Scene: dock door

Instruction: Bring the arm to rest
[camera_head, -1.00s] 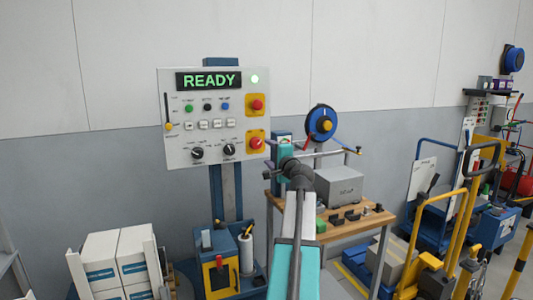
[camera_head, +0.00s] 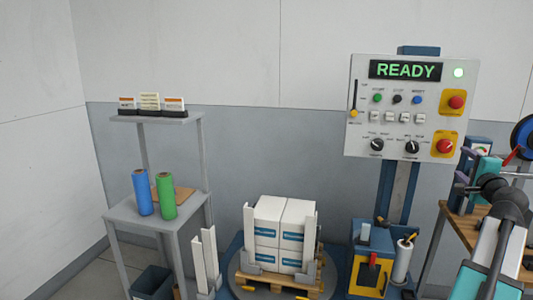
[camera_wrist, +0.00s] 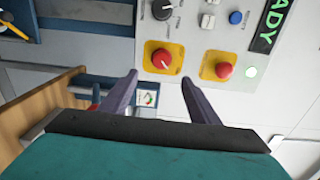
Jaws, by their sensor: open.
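My gripper (camera_wrist: 159,77) is open, its two dark fingers apart with nothing between them in the wrist view. The control panel (camera_wrist: 196,28), tilted in that view, lies beyond the fingertips, with two red buttons on yellow plates near them. In the head view my teal gripper (camera_head: 461,172) is at the far right, just right of and below the panel (camera_head: 364,105). My arm runs down from it to the lower right edge. The panel display (camera_head: 405,70) reads READY, with a lit green lamp beside it.
A workbench (camera_head: 450,238) is at the right, partly behind my arm. White boxes (camera_head: 267,228) stand stacked on a pallet (camera_head: 252,280) below the panel. A grey shelf stand (camera_head: 160,222) at left holds a blue roll (camera_head: 140,192) and a green roll (camera_head: 167,196).

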